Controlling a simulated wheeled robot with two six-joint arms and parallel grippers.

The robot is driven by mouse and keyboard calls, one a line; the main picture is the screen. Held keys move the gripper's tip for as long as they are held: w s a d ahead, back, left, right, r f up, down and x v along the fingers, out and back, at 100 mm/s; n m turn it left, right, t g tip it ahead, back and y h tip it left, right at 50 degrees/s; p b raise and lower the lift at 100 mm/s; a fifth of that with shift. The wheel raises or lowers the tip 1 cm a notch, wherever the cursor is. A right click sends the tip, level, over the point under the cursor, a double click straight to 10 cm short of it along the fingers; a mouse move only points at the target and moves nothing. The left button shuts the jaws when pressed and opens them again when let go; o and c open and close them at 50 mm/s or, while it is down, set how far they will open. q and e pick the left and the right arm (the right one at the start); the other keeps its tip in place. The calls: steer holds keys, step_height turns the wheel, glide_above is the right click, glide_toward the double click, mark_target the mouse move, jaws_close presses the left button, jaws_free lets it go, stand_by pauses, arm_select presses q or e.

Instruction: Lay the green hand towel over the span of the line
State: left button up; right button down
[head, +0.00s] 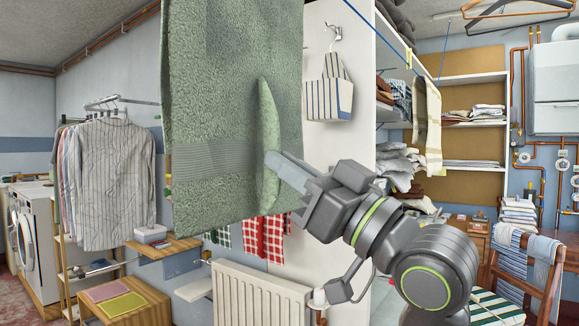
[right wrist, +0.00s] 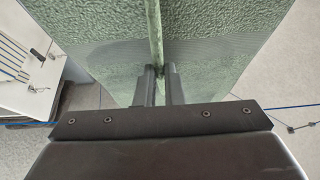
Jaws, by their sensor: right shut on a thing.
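The green hand towel (head: 225,110) hangs tall and close in the head view, its top edge out of the frame. My right gripper (head: 278,163) is shut on a raised fold of it near the towel's right edge. The right wrist view shows the fingers (right wrist: 160,85) pinching that fold, with towel (right wrist: 90,50) spreading to both sides. The blue line (head: 376,29) runs from the top towards the back right. It also shows in the right wrist view (right wrist: 285,106). Whether the towel touches the line is hidden. My left gripper is not in view.
A cream striped cloth (head: 427,125) hangs farther along the line, with a yellow peg (head: 409,59) nearer. A white cabinet side (head: 345,130) and a radiator (head: 260,295) stand behind my right arm. A wooden chair (head: 530,265) is at right, a shirt rack (head: 115,175) at left.

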steer(key=shift+f, duration=0.2)
steer(key=c, duration=1.5)
jaws_free()
steer(key=shift+o, duration=0.2)
